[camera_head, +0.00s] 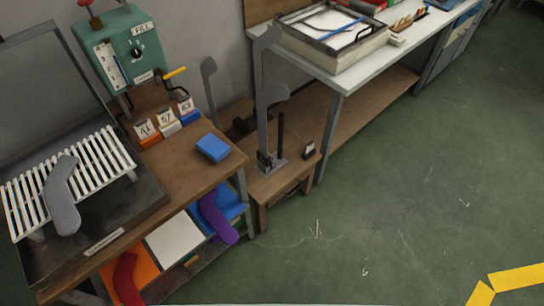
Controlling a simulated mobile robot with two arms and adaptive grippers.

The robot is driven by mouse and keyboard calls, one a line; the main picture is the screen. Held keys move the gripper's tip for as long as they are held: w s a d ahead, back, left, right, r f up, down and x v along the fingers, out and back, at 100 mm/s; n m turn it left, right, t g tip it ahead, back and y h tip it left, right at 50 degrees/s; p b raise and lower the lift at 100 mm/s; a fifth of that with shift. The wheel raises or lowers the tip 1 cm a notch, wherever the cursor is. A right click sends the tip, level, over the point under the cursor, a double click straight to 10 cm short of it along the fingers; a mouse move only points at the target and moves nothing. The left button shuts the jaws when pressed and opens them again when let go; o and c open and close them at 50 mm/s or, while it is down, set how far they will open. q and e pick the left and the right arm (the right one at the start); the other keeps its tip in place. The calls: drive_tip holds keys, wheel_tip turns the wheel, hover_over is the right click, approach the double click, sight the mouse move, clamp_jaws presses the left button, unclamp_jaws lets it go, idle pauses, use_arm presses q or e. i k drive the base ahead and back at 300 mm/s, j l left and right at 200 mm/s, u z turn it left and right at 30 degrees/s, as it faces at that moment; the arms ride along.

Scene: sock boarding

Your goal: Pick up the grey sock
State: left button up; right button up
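The grey sock (62,198) lies on a white slatted rack (108,150) at the left, with its lower end hanging past the rack's front edge over a dark metal tray. The whole sock shows and nothing covers it. Neither of my grippers is in the head view.
The rack sits on a wooden bench (200,182) with a green FILL box (124,50), numbered blocks and a blue block (212,148). A red sock (127,280) and purple sock (217,218) lie below. Metal sock boards (264,100) stand right. Green floor is clear.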

sight(67, 220)
drive_tip(key=u, duration=1.75)
drive_tip(key=k+j+z, duration=0.25)
drive_tip(key=k+l, duration=0.05)
